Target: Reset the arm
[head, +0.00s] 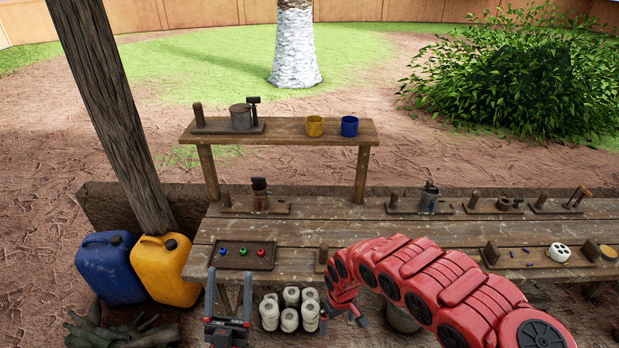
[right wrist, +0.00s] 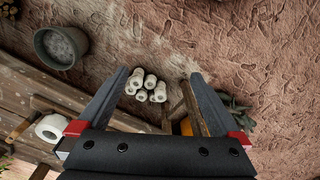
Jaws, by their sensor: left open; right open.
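My left gripper (head: 230,290) stands at the front of the workbench, left of the middle in the head view. Its two fingers point up and are spread apart, with nothing between them. My right arm, red and segmented, reaches in from the lower right across the bench front. Its gripper (head: 343,315) hangs at the bench's front edge, partly hidden by the arm. In the right wrist view my right gripper (right wrist: 160,78) has its fingers wide apart and holds nothing; the ground and white rolls show beyond them.
The wooden workbench (head: 300,232) carries a tray (head: 227,261) with small coloured pieces. A raised shelf (head: 285,133) holds a yellow cup (head: 314,126) and a blue cup (head: 349,126). White rolls (head: 291,296) lie below the bench front. Blue and yellow cans (head: 165,272) stand by the post (head: 115,110).

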